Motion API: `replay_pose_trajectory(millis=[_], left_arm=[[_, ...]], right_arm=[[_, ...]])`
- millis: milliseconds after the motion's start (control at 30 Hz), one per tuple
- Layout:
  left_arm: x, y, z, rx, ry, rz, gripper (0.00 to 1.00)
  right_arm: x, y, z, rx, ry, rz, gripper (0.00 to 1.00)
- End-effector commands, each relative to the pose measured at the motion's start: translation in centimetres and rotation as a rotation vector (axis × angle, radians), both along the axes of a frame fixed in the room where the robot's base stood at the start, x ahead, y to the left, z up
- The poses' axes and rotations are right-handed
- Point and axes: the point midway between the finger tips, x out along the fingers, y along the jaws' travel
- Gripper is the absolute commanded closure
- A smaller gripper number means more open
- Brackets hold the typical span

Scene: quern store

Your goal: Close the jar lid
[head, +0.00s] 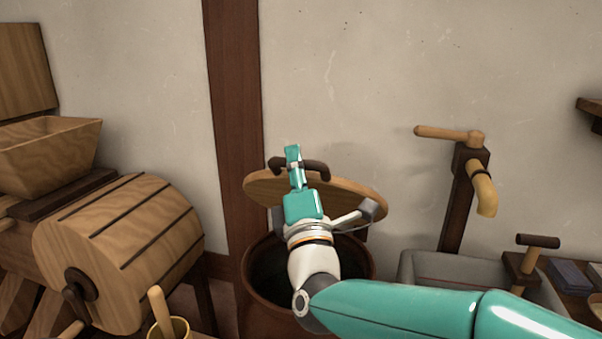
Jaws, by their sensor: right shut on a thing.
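A large brown jar (253,294) stands low in the middle of the head view, its dark mouth partly visible behind my right arm. Its round wooden lid (350,193) is tilted up above the mouth, at the back of the jar. A dark handle (316,165) is on the lid's upper side. My right gripper (294,163) reaches up across the lid and is shut on the dark handle. My arm hides part of the lid and the jar's front right. My left gripper is not in view.
A wooden barrel drum (120,250) stands left of the jar, with a wooden hopper (48,155) behind it. A wooden tap (468,180) over a grey basin (420,265) is on the right. A yellow pot (180,328) is at the lower left. The wall is close behind.

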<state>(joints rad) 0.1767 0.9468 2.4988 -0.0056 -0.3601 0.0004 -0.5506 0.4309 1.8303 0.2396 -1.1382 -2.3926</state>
Motion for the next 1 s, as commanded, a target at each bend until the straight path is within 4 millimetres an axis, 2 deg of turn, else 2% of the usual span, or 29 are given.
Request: replay_pose_trajectory(millis=[33,233,767,800,867,1000], left_arm=[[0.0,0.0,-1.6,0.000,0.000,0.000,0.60],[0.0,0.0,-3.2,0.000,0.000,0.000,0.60],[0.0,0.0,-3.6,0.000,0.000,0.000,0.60],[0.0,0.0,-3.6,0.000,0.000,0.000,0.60],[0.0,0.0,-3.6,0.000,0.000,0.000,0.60],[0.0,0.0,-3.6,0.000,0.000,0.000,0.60]], right_arm=[[-0.3,0.1,-1.4,-0.005,-0.008,0.000,1.00],[-1.3,0.4,-2.1,-0.019,-0.049,0.000,1.00],[-1.7,0.6,-2.1,-0.024,-0.066,0.000,1.00],[-1.7,0.6,-2.1,-0.024,-0.066,0.000,0.81],[-1.7,0.6,-2.1,-0.024,-0.066,0.000,0.71],[-1.7,0.6,-2.1,-0.024,-0.068,0.000,0.71]])
